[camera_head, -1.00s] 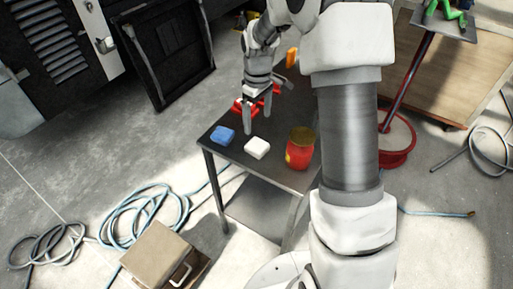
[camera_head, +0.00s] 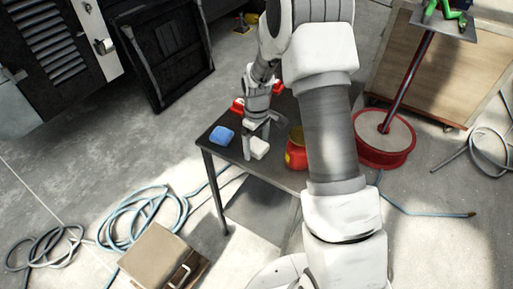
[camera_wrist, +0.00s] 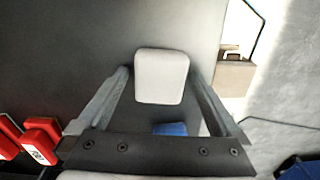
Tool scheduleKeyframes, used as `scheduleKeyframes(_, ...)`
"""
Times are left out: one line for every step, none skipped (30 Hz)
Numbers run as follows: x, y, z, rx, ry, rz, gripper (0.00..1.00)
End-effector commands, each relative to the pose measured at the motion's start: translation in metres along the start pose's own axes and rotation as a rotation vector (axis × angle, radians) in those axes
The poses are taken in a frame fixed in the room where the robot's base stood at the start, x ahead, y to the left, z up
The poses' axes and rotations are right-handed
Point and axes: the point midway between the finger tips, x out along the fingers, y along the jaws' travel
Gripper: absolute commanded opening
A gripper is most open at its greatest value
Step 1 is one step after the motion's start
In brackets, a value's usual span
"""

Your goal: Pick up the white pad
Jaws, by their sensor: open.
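The white pad (camera_head: 260,148) lies on the dark table (camera_head: 222,150), near its front edge. It also shows in the wrist view (camera_wrist: 161,77), upper centre, between the two fingertips in the picture, with a gap on each side. My gripper (camera_head: 257,140) is open and points down right at the pad. It holds nothing. Whether the fingertips reach down beside the pad or stay above it, I cannot tell. A blue pad (camera_head: 222,135) lies just left of the white one. In the wrist view its visible part (camera_wrist: 170,129) shows between the fingers, below the white pad.
A red jar (camera_head: 295,156) stands to the right on the table, partly hidden by my arm. Red objects (camera_head: 237,105) lie behind the gripper; one with a label shows in the wrist view (camera_wrist: 40,142). A beige box (camera_head: 158,256) and coiled hose (camera_head: 140,217) are on the floor.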

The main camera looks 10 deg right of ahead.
Motion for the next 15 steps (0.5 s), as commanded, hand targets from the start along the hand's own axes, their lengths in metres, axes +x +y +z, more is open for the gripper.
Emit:
scheduleKeyframes(-0.0003,0.0000,0.0000,0.000,0.000,0.000,1.00)
scheduleKeyframes(-0.0004,0.0000,0.0000,0.000,0.000,0.000,1.00)
scheduleKeyframes(-0.0004,0.0000,0.0000,0.000,0.000,0.000,0.98)
scheduleKeyframes(-0.0005,0.0000,0.0000,0.000,0.000,0.000,0.93)
scheduleKeyframes(-0.0005,0.0000,0.0000,0.000,0.000,0.000,0.87)
scheduleKeyframes(-0.0005,0.0000,0.0000,0.000,0.000,0.000,0.80)
scheduleKeyframes(-0.0005,0.0000,0.0000,0.000,0.000,0.000,0.75)
scheduleKeyframes(-0.0006,0.0000,0.0000,0.000,0.000,0.000,0.69)
scheduleKeyframes(-0.0006,0.0000,0.0000,0.000,0.000,0.000,0.62)
scheduleKeyframes(-0.0006,0.0000,0.0000,0.000,0.000,0.000,0.57)
scheduleKeyframes(-0.0006,0.0000,0.0000,0.000,0.000,0.000,0.51)
scheduleKeyframes(-0.0006,0.0000,0.0000,0.000,0.000,0.000,0.44)
scheduleKeyframes(-0.0007,0.0000,0.0000,0.000,0.000,0.000,0.39)
scheduleKeyframes(-0.0007,0.0000,0.0000,0.000,0.000,0.000,0.33)
scheduleKeyframes(-0.0007,0.0000,0.0000,0.000,0.000,0.000,0.26)
